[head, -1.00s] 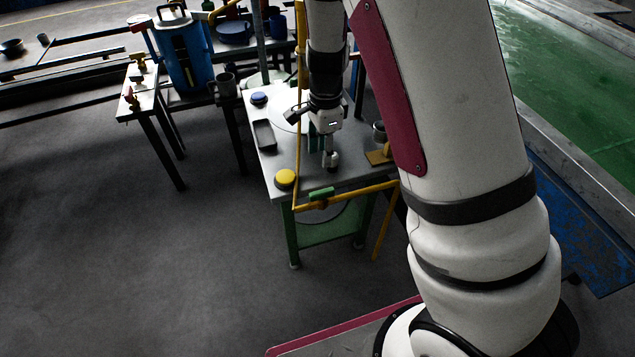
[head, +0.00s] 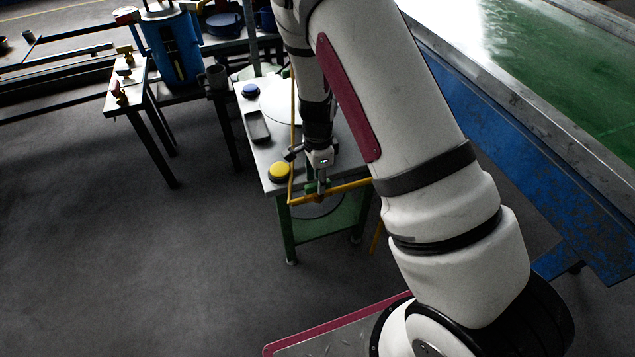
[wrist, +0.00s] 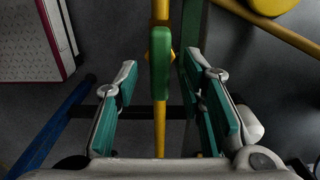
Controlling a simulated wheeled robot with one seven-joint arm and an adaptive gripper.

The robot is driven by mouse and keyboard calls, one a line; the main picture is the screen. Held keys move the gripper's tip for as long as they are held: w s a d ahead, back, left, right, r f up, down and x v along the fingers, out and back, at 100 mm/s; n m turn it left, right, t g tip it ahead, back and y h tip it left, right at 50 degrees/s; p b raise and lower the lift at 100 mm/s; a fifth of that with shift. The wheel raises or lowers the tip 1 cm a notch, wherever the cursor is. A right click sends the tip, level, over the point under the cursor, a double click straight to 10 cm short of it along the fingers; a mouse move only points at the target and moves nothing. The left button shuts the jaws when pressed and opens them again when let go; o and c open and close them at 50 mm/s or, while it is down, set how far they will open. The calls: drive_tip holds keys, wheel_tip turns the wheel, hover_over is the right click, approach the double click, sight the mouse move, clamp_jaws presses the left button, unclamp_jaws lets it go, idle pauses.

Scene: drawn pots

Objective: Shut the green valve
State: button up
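The green valve handle (wrist: 160,76) sits on a yellow pipe (wrist: 160,128), lying lengthwise along it in the wrist view. In the head view, the yellow pipe (head: 348,187) runs along the near edge of the small table, and my gripper largely hides the valve there. My gripper (head: 321,186) is at the valve from above. In the wrist view my gripper (wrist: 163,70) is open, its teal-padded fingers on either side of the handle. Gaps show between the handle and both fingers. Nothing is held.
A yellow round button (head: 279,172) is on the table (head: 268,155) close left of my gripper. A dark tray (head: 257,127) and a blue round knob (head: 250,90) sit farther back. A yellow upright pipe (head: 292,120) rises beside my gripper. Floor left of the table is clear.

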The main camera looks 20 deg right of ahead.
drive_tip(key=shift+f, duration=0.65)
clamp_jaws()
